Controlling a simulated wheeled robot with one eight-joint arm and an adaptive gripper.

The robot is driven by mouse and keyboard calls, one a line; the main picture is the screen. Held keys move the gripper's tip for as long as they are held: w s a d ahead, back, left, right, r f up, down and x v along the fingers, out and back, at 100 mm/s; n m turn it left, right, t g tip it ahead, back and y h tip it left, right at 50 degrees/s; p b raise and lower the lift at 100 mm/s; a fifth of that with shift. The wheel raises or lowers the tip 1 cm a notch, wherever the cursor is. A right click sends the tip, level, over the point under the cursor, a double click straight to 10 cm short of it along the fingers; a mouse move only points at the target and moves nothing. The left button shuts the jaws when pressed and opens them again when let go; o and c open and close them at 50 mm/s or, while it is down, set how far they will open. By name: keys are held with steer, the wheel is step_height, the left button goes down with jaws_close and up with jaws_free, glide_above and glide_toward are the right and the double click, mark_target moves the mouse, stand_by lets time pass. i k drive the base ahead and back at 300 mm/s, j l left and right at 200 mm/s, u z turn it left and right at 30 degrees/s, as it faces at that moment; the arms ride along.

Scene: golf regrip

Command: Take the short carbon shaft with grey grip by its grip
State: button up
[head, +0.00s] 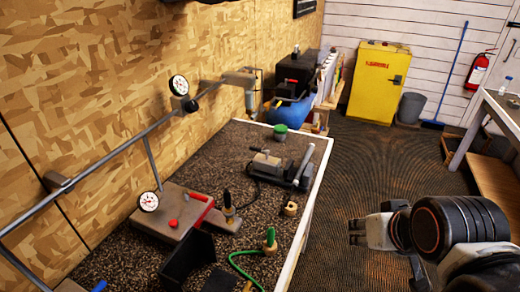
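I cannot clearly make out a short carbon shaft with a grey grip. A short grey rod (304,164) stands tilted at the right end of a vise-like clamp (270,168) on the workbench. It may be the grip, but it is too small to tell. My gripper (355,231) is at the lower right, past the bench's white right edge, over the floor. It points left and appears empty. Its fingers are too small to show whether they are open or shut.
The workbench (205,152) has a dark speckled top. It bears a grey block (172,212), a black bin (188,260), a green hose (247,262) and a green-lidded pot (280,132). A long gauge bar (110,165) runs along the left wall. Open floor lies beyond my gripper.

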mark_target(295, 183)
steer(key=i+l, duration=0.25)
steer(key=i, duration=0.25)
steer(key=i+l, duration=0.2)
steer(key=i, duration=0.25)
